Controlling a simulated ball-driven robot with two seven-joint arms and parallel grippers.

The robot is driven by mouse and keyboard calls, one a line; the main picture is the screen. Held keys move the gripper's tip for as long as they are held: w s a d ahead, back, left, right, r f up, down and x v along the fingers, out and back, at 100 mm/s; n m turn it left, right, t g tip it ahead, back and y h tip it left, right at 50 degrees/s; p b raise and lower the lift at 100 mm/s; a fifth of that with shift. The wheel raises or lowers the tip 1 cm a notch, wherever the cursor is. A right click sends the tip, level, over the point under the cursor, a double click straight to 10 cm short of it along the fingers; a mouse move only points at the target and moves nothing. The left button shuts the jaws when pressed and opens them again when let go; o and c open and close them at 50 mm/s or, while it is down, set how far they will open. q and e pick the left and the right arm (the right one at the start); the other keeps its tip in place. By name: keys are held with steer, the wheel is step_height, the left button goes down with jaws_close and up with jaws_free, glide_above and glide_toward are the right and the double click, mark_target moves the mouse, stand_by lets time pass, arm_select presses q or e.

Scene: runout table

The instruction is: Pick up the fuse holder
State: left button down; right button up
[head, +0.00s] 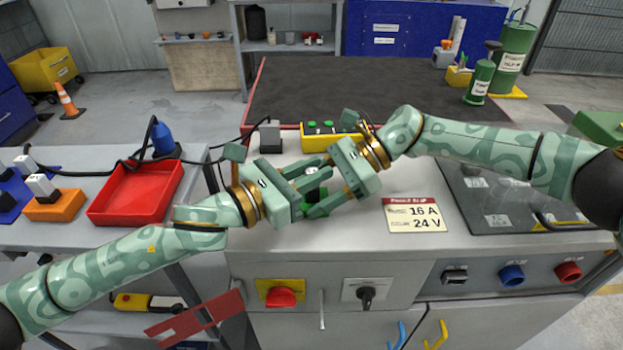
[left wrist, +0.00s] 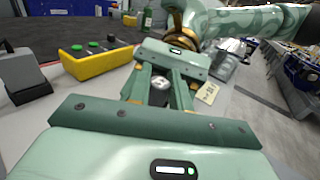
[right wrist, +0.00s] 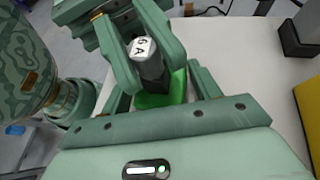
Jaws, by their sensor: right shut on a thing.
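The fuse holder (right wrist: 152,70) is a dark body with a pale cap, on which "6 A" can be read in the right wrist view. Its cap also shows in the left wrist view (left wrist: 160,82). My right gripper (head: 322,178) is shut on it, coming from the right. My left gripper (head: 312,196) faces it from the left, its fingers apart on either side of the holder. A green piece (right wrist: 170,92) shows beneath the holder. In the head view the fingers mostly hide the holder.
A yellow box with green buttons (head: 330,140) and a grey block (head: 270,137) stand behind the grippers. A sign reading 16 A, 24 V (head: 413,214) lies at right. A red tray (head: 137,192) is at left. The grey bench top is clear in front.

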mark_target(311, 171)
steer(key=shift+f, duration=0.15)
arm_select(q)
step_height(311, 171, up, 10)
steer(key=shift+w+f, duration=0.1)
arm_select(e)
steer(key=o, duration=0.8)
steer(key=shift+o, duration=0.2)
